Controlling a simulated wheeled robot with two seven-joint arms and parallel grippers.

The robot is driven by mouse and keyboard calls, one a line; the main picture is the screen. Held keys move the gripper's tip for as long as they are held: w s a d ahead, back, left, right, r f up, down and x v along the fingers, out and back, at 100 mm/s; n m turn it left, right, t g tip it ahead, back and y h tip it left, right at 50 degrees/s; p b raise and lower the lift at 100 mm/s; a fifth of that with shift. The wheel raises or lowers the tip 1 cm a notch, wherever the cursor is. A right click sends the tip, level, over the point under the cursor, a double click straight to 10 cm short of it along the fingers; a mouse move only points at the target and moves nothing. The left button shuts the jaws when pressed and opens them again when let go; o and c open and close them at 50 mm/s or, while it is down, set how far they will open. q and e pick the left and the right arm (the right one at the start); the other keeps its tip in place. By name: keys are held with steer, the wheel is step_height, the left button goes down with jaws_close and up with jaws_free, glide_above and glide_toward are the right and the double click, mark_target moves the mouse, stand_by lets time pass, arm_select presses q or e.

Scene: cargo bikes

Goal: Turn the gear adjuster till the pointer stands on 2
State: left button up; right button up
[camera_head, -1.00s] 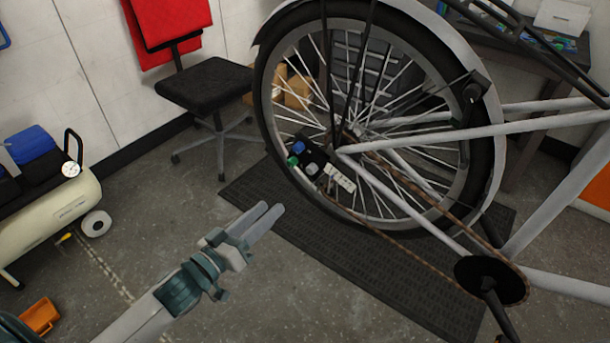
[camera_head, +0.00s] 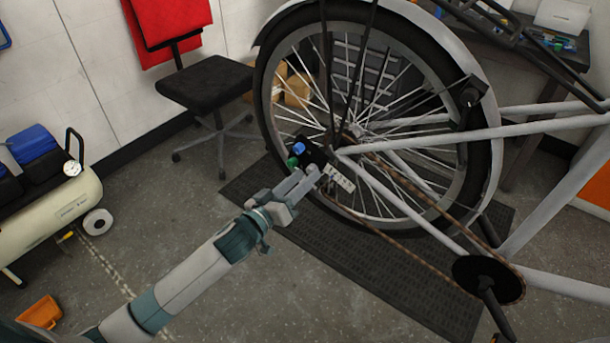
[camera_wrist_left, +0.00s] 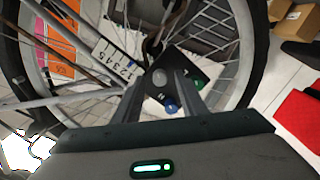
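The gear adjuster is a black box (camera_head: 318,155) by the rear wheel's hub, with a blue knob (camera_head: 300,147), a green knob (camera_head: 292,162) and a white number scale (camera_head: 339,178). In the left wrist view the scale (camera_wrist_left: 116,62) shows a row of digits; I cannot make out where the pointer stands. My left gripper (camera_head: 312,172) has its fingertips at the box. In the left wrist view its fingers stand apart on either side of a round grey knob (camera_wrist_left: 159,77); contact is unclear. The blue knob (camera_wrist_left: 171,106) shows between the fingers, the green one (camera_wrist_left: 199,83) beside them. My right gripper is out of view.
The bicycle's spoked wheel (camera_head: 263,95), chain and crank (camera_head: 487,280) are close to the adjuster. A black mat (camera_head: 400,285) lies beneath. Floor between is clear.

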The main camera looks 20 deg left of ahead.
arm_select(q)
steer(key=shift+w+d, duration=0.25)
steer(key=shift+w, duration=0.35)
jaws_close()
